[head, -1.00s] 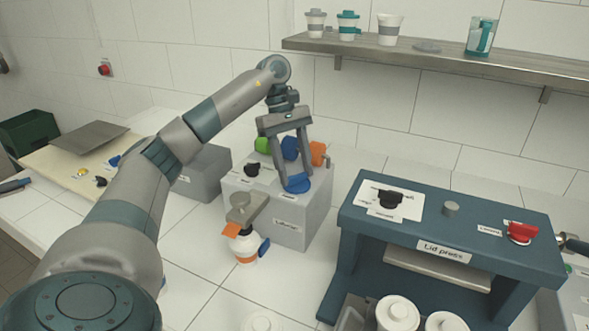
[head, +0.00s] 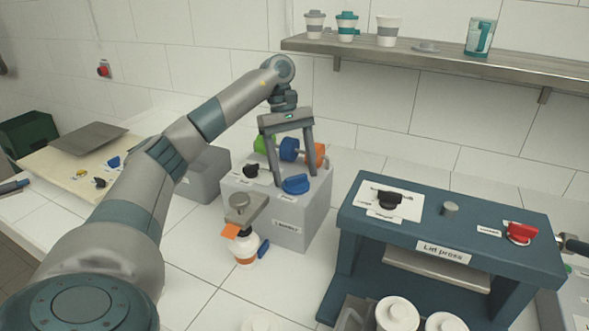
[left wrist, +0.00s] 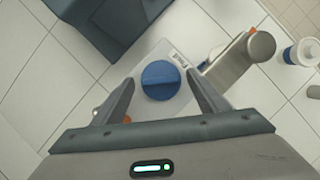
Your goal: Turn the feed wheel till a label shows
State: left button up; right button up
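The blue feed wheel (head: 296,185) is a round knob with a raised grip on top of the grey labeller box (head: 316,210). It also shows in the left wrist view (left wrist: 160,80). My left gripper (head: 293,178) points down over it, open. In the wrist view its fingers (left wrist: 160,92) stand on either side of the wheel, with gaps. An orange tab (head: 230,231) sticks out under the labeller's grey arm (head: 246,208), beside a white bottle (head: 245,250); I cannot tell if it is a label. My right gripper is not in view.
The dark blue lid press (head: 345,225) stands to the right. White cups (head: 398,314) stand at the front. A shelf (head: 440,60) runs behind.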

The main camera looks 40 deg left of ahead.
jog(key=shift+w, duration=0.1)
pick_arm(q)
jog(key=shift+a+r, duration=0.1)
jog(key=shift+r, duration=0.25)
jog(key=shift+w+a+r, duration=0.1)
jog(key=shift+a+r, duration=0.05)
jog(key=shift+r, duration=0.15)
jog(key=shift+a+r, duration=0.1)
jog(key=shift+r, duration=0.25)
jog(key=p+v, duration=0.5)
jog(key=v, duration=1)
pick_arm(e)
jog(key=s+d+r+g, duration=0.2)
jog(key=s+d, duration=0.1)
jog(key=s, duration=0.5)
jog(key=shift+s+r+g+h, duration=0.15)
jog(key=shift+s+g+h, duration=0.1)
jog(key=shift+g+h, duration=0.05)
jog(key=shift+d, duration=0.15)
